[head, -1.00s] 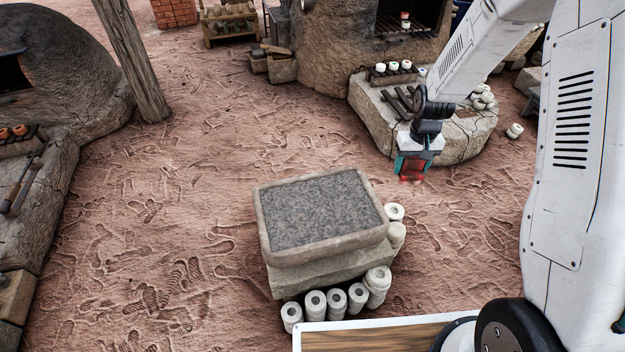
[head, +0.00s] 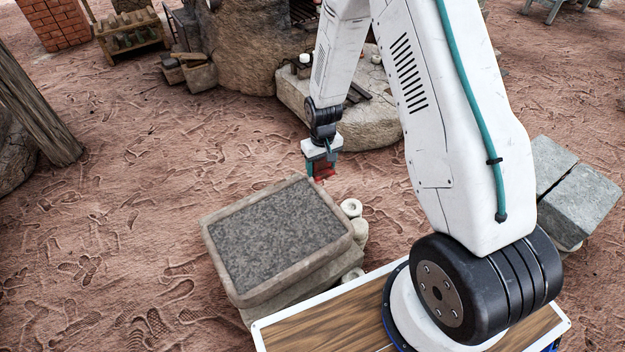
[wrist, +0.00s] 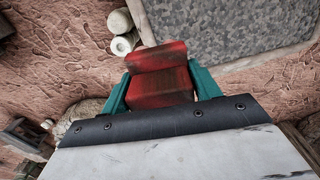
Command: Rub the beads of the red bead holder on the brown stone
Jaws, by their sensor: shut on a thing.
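My gripper (head: 322,168) is shut on the red bead holder (head: 324,172), above the ground just behind the stone's far right corner. In the wrist view the red holder (wrist: 160,78) sits between the teal fingers of my gripper (wrist: 160,92). Its beads cannot be made out. The stone (head: 278,232) is a flat grey speckled slab in a brown, raised rim, set on a pale stone block. Part of the slab (wrist: 225,28) also shows at the top right of the wrist view, apart from the holder.
White hollow cylinders (head: 351,208) stand against the stone's right side; some also show in the wrist view (wrist: 122,45). A pale stone ledge (head: 375,125) lies behind my gripper. Grey blocks (head: 580,200) stand at the far right. The ground left of the stone is clear.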

